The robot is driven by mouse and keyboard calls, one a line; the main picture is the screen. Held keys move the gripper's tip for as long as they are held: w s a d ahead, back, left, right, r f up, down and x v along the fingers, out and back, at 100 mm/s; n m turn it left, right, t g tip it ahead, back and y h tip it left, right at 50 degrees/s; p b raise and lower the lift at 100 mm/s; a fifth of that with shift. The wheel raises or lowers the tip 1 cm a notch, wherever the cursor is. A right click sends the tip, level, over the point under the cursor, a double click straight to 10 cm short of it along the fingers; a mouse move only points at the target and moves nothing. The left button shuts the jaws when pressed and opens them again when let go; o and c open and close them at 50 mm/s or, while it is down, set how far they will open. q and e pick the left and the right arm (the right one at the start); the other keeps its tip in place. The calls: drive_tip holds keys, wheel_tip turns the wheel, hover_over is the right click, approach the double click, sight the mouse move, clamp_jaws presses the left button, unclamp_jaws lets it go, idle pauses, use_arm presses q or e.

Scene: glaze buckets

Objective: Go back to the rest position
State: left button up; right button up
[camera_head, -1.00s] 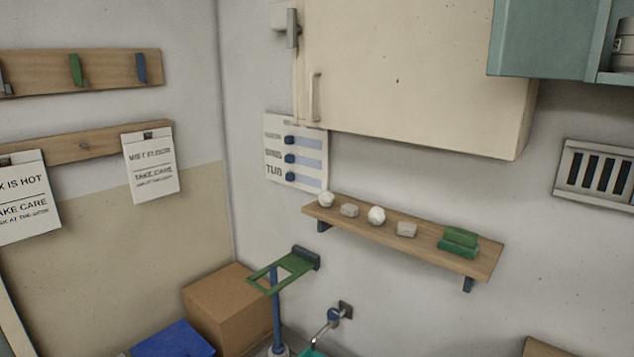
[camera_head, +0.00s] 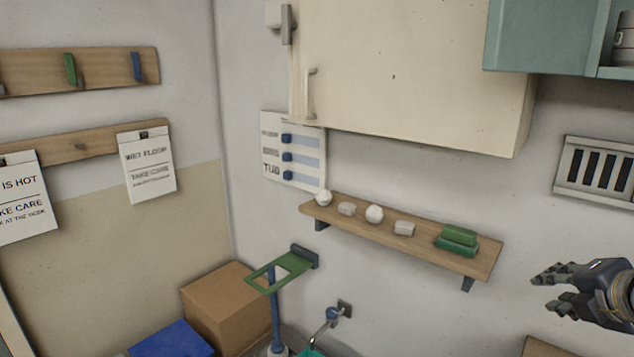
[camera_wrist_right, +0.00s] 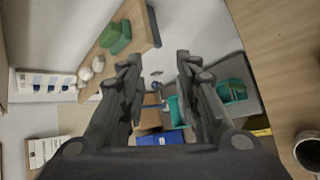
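My right gripper (camera_head: 556,290) has its fingers at the right edge of the head view, in front of the wall and right of the shelf. It touches nothing there. In the right wrist view its two fingers (camera_wrist_right: 158,85) stand wide apart with nothing between them, so it is open and empty. My left gripper is in neither view.
A wooden shelf (camera_head: 340,216) holds white lumps and green blocks (camera_head: 457,241). A cream cabinet (camera_head: 420,70) hangs above it. Below are a cardboard box (camera_head: 222,305), a blue object (camera_head: 172,340) and a green-topped stand (camera_head: 277,272). The wrist view shows a wooden surface (camera_wrist_right: 285,70) close at right.

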drive_tip(key=s+a+f+m+g+y, duration=0.1)
drive_tip(key=s+a+f+m, duration=0.2)
drive_tip(key=f, duration=0.5)
drive_tip(key=s+a+f+m+g, duration=0.1)
drive_tip(key=s+a+f+m, duration=0.2)
drive_tip(key=f, duration=0.5)
drive_tip(key=s+a+f+m+g+y, duration=0.1)
drive_tip(key=s+a+f+m, duration=0.25)
drive_tip(key=f, duration=0.45)
drive_tip(key=s+a+f+m+g, duration=0.2)
drive_tip(key=s+a+f+m, duration=0.35)
drive_tip(key=s, duration=0.25)
drive_tip(key=s+a+f+m+g, duration=0.2)
drive_tip(key=s+a+f+m, duration=0.35)
drive_tip(key=s, duration=0.25)
wheel_tip(320, 180, down, 29)
drive_tip(key=s+g+b, duration=0.1)
drive_tip(key=s+b, duration=0.1)
drive_tip(key=b, duration=0.1)
drive_tip(key=s+d+f+b, duration=0.1)
drive_tip(key=s+f, duration=0.7)
drive_tip(key=f, duration=0.1)
drive_tip(key=s+d+f+g+b, duration=0.1)
drive_tip(key=s+d+f, duration=0.1)
drive_tip(key=s+f, duration=0.6)
drive_tip(key=shift+s+d+f+g, duration=0.25)
drive_tip(key=shift+f+g, duration=0.05)
drive_tip(key=shift+f, duration=0.25)
